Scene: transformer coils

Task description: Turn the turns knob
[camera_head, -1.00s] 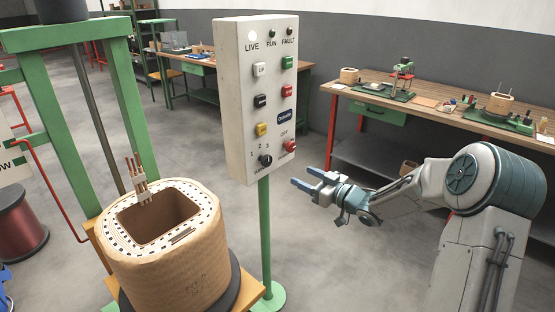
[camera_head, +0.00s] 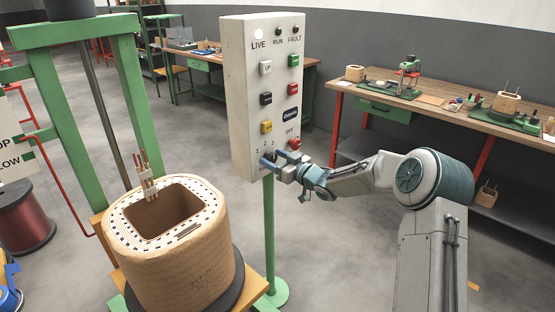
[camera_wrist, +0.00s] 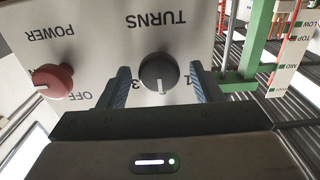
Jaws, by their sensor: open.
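The turns knob (camera_wrist: 159,72) is a round black dial with a white pointer line, on the white control box (camera_head: 250,120). In the wrist view it shows upside down under the label TURNS, with the numbers 1 and 3 visible. My gripper (camera_wrist: 160,85) is open, with one blue finger on each side of the knob. I cannot tell whether the fingers touch it. In the head view my gripper (camera_head: 268,165) is at the lower front of the box and mostly hides the knob.
The red power knob (camera_wrist: 53,81) sits beside the turns knob, close to one finger. A large wound coil (camera_head: 175,250) stands left of the box's green post (camera_head: 268,240). A workbench (camera_head: 440,104) is at the back right.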

